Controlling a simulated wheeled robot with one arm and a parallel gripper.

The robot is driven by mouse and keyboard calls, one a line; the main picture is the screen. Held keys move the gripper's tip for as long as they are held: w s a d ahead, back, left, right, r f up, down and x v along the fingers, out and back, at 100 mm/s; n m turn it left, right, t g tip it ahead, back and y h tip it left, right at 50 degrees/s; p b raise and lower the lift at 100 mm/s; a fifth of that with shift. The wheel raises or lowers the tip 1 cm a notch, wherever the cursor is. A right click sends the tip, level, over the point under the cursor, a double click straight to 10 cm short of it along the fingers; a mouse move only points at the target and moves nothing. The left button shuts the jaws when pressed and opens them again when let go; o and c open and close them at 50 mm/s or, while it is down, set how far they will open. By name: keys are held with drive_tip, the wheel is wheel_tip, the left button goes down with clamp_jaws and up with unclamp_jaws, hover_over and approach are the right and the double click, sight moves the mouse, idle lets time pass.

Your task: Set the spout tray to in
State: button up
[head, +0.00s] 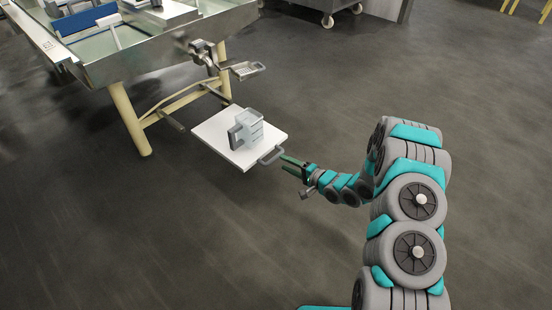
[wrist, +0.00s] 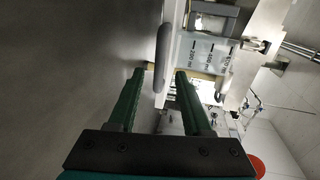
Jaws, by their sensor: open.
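The spout tray (head: 215,132) is a flat white board on rails, standing out from under the steel vat. Its grey bar handle (head: 271,156) is on the right front edge. My gripper (head: 291,164) is open and empty, just right of the handle. In the wrist view the handle (wrist: 163,55) is a grey bar just ahead of the gap between my green fingers (wrist: 160,75). I cannot tell if a finger touches it. The jug's measuring marks (wrist: 207,53) show beyond it.
The steel vat (head: 160,45) on wooden legs (head: 130,120) stands at upper left. A valve and spout (head: 203,50) with a small metal scoop-like piece (head: 243,69) hang above the tray. A wheeled cart (head: 325,8) is far back.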

sight(274, 158)
drive_tip(key=x, duration=0.6)
drive_tip(key=shift+w+a, duration=0.15)
drive_tip(key=shift+a, duration=0.1)
clamp_jaws()
idle(1.2)
